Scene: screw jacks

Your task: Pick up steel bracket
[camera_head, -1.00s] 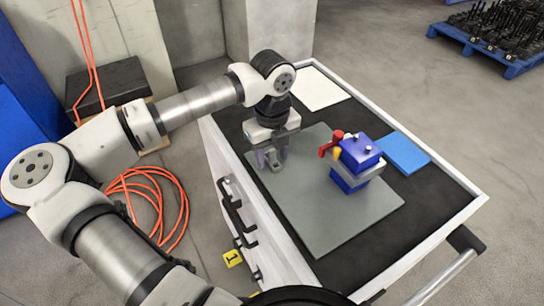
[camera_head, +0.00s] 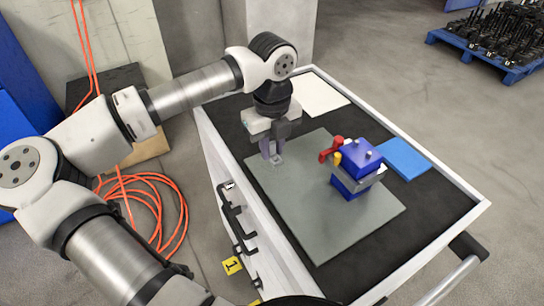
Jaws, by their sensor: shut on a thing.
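The steel bracket (camera_head: 277,159) is a small light-grey metal piece at the far left part of the grey mat (camera_head: 320,225). My gripper (camera_head: 272,150) points down over it and is shut on it, with the fingers at the bracket. The fingers hide part of the bracket. I cannot tell whether the bracket is touching the mat or just above it.
A blue fixture (camera_head: 358,168) with a red handle and a yellow part stands on the mat to the right. A blue plate (camera_head: 404,158) and a white sheet (camera_head: 320,96) lie on the black cart top (camera_head: 420,210). Orange cable (camera_head: 165,215) lies on the floor.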

